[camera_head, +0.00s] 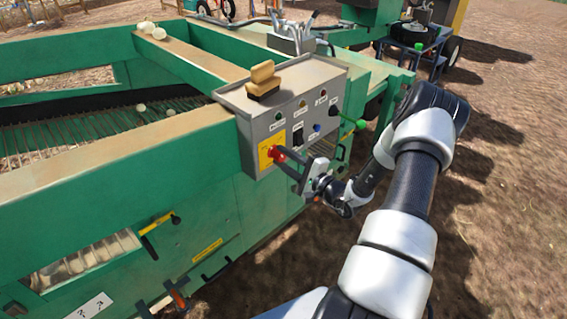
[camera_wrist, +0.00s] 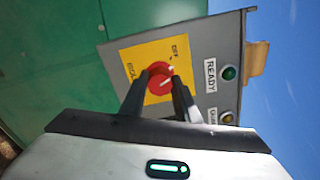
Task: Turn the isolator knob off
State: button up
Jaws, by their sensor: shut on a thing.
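The isolator knob (camera_head: 277,154) is red and sits on a yellow plate (camera_head: 264,153) at the left of the grey control box's (camera_head: 236,101) front face. In the wrist view the knob (camera_wrist: 160,79) is round with a white pointer mark, and the yellow plate (camera_wrist: 133,60) carries the lettering "OFF" and part of another word. My gripper (camera_head: 284,158) is at the knob, its two dark fingers on either side of it. In the wrist view my gripper (camera_wrist: 160,88) is shut on the knob. The fingertips hide the knob's sides.
Several buttons and lamps, including a green READY lamp (camera_wrist: 229,73), sit beside the plate. A green-knobbed lever (camera_head: 360,124) stands right of the box. Bare ground (camera_head: 500,200) lies to the right.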

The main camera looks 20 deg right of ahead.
jog(key=shift+f+n+b, duration=0.1)
jog(key=shift+n+b, duration=1.6)
jog(key=shift+n, duration=0.5)
jog(key=o, duration=1)
jog(key=shift+o, duration=0.2)
jog(key=v, duration=1.7)
jog(key=shift+s, duration=0.25)
jog(key=shift+d, duration=0.1)
